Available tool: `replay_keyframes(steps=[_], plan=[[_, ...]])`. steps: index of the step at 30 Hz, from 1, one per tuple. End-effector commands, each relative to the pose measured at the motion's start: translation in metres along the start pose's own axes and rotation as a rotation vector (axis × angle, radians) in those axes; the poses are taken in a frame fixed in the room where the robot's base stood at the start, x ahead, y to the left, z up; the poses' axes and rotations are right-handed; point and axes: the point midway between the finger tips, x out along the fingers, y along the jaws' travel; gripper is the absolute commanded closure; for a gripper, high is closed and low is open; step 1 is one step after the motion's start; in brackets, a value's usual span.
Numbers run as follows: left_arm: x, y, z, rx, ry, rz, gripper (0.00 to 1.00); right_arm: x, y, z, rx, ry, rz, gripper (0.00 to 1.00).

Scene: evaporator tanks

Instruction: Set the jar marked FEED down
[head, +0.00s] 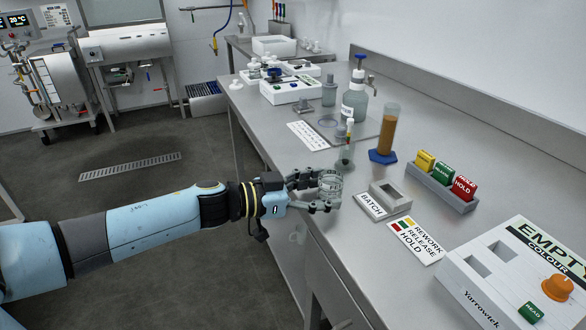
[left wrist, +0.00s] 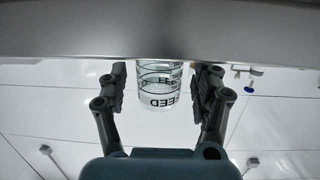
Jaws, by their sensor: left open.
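The clear glass jar marked FEED (head: 331,184) is at the front edge of the grey bench (head: 350,245). In the left wrist view the jar (left wrist: 160,88) shows its FEED lettering upside down and meets the grey bench band (left wrist: 160,32). My left gripper (head: 318,191) reaches in from the left, with its fingers around the jar. In the left wrist view the gripper (left wrist: 160,90) is open, with a gap between each finger and the jar. My right gripper is not in view.
Near the jar are a BATCH stand (head: 384,200), a label card (head: 416,240) and a small bottle (head: 346,153). Behind stand an amber cylinder (head: 386,132) and a pump bottle (head: 356,98). A coloured block rack (head: 441,188) and a white reader box (head: 500,275) are at right.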

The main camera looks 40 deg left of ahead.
Motion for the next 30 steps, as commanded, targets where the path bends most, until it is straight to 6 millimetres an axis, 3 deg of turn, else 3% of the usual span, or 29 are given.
replay_keyframes(steps=[3,9,16,19,20,22,23,25,28,30], plan=[[-0.031,0.0,0.003,0.003,-0.007,0.002,0.33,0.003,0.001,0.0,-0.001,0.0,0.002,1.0],[-0.072,0.001,0.002,0.001,-0.006,0.003,0.33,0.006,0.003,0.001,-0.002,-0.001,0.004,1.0],[-0.094,0.0,0.001,0.0,-0.003,-0.001,0.33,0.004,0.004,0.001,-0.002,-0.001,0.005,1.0],[-0.1,-0.009,0.019,-0.007,-0.033,-0.049,0.33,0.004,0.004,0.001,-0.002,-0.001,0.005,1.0],[-0.102,-0.014,0.031,-0.009,-0.053,-0.079,0.33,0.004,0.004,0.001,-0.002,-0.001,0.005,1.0],[-0.112,-0.03,0.074,-0.021,-0.132,-0.177,0.33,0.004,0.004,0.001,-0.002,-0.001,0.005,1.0],[-0.119,-0.036,0.099,-0.028,-0.18,-0.226,0.33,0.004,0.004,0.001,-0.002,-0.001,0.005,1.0],[-0.142,-0.041,0.167,-0.054,-0.323,-0.342,0.33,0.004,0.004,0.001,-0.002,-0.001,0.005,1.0],[-0.187,-0.019,0.268,-0.101,-0.575,-0.459,0.33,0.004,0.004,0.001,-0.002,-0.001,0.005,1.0],[-0.22,0.016,0.328,-0.141,-0.757,-0.492,0.33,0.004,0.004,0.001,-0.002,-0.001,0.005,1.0]])
